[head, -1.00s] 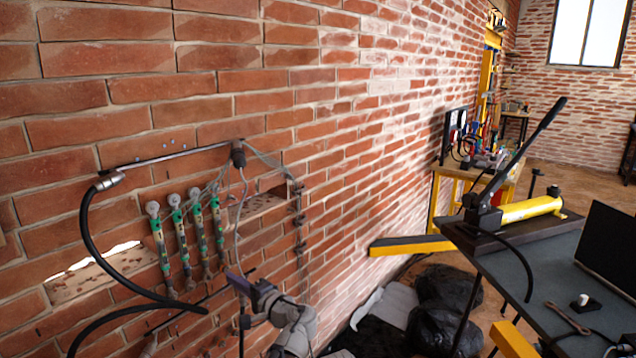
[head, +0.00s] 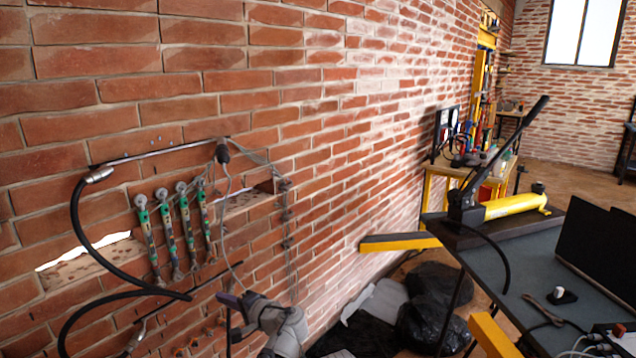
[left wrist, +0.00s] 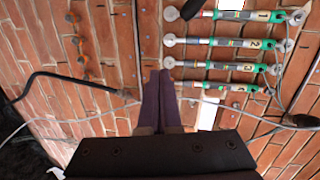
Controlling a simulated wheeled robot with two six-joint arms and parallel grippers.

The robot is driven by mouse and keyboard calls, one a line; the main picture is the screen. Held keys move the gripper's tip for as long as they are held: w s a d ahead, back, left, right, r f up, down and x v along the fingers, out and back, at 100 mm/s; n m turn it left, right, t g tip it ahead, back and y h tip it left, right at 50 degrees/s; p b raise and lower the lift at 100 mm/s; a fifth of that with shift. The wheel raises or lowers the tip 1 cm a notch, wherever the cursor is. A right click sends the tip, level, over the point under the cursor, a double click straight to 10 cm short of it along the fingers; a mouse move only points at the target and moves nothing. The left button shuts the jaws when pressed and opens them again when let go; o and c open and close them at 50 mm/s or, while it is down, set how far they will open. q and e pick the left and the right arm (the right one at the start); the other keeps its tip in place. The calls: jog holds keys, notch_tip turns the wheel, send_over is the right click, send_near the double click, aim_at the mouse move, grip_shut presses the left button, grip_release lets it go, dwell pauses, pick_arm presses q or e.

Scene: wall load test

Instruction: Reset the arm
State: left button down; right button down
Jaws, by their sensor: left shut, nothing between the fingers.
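My left gripper (head: 226,300) is low in the head view, in front of the brick wall (head: 330,110) and below the row of green-ended gauges (head: 184,230). In the left wrist view its two purple fingers (left wrist: 160,80) are together with nothing between them. Beyond the fingertips are the numbered gauges (left wrist: 235,42) on the wall, to the right of the fingers. I cannot tell the exact gap from fingertips to wall. My right gripper is not in view.
A black hose (head: 78,215) loops at the left, and a thin grey cable hangs near my gripper. A table (head: 535,270) with a yellow hand pump (head: 515,205) and a laptop (head: 590,245) stands at the right. Black bags (head: 430,300) lie on the floor between.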

pick_arm(q)
jog(key=s+a+f+n+g+h, duration=0.2)
jog(key=s+f+n+g+h, duration=0.15)
jog(key=s+f, duration=0.5)
jog(key=s+d+f+n+g+h, duration=0.3)
jog(key=s+d+f+g+h, duration=0.2)
jog(key=s+d+f+h, duration=0.4)
jog(key=s+d+m, duration=0.4)
jog(key=s+d, duration=0.2)
jog(key=d, duration=0.4)
notch_tip(320, 180, up, 17)
jog(key=p, duration=1.7)
jog(key=shift+y, duration=0.35)
jog(key=shift+f+g, duration=0.1)
jog(key=shift+g, duration=0.15)
